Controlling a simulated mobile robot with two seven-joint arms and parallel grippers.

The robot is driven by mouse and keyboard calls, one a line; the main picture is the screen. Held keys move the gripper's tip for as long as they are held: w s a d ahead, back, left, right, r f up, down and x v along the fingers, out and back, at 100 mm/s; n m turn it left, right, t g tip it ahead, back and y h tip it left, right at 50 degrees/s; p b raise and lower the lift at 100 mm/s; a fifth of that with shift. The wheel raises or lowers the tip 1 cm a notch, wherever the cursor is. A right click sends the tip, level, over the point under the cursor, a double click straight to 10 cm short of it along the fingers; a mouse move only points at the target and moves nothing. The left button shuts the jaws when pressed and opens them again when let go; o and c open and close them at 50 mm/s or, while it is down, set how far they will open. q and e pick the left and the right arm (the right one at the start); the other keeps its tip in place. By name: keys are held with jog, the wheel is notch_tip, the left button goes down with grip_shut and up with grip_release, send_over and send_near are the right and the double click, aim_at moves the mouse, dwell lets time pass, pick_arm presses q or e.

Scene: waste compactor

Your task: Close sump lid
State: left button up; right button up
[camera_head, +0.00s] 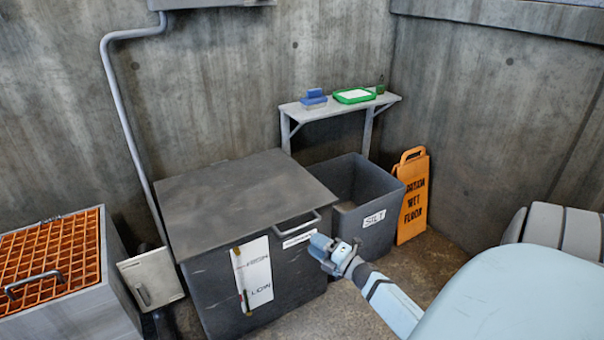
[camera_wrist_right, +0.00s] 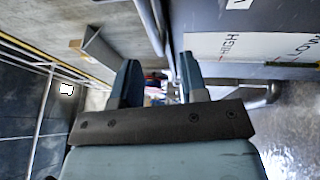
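The sump lid (camera_head: 235,195) is a dark grey flat panel. In the head view it lies level on top of the large dark sump box (camera_head: 215,300), with no clear gap seen at its front edge. A metal bar handle (camera_head: 298,232) sticks out at its front right. My right gripper (camera_head: 328,250) is just in front of and below the handle, near the box's front right corner. In the right wrist view its two fingers (camera_wrist_right: 158,75) are apart with nothing held between them. A grey metal bar, probably the handle (camera_wrist_right: 268,94), shows outside the right finger. My left gripper is not in view.
An open bin labelled SILT (camera_head: 372,222) stands right of the box, with an orange wet-floor sign (camera_head: 413,200) beside it. A shelf (camera_head: 340,110) holds a green tray (camera_head: 354,96). An orange grate (camera_head: 50,250) and a pale panel (camera_head: 152,280) are at left.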

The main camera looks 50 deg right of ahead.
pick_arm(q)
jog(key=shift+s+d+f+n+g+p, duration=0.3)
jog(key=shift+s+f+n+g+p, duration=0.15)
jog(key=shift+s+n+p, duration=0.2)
pick_arm(e)
jog(key=s+f, duration=0.1)
jog(key=s, duration=0.5)
jog(key=shift+d, duration=0.2)
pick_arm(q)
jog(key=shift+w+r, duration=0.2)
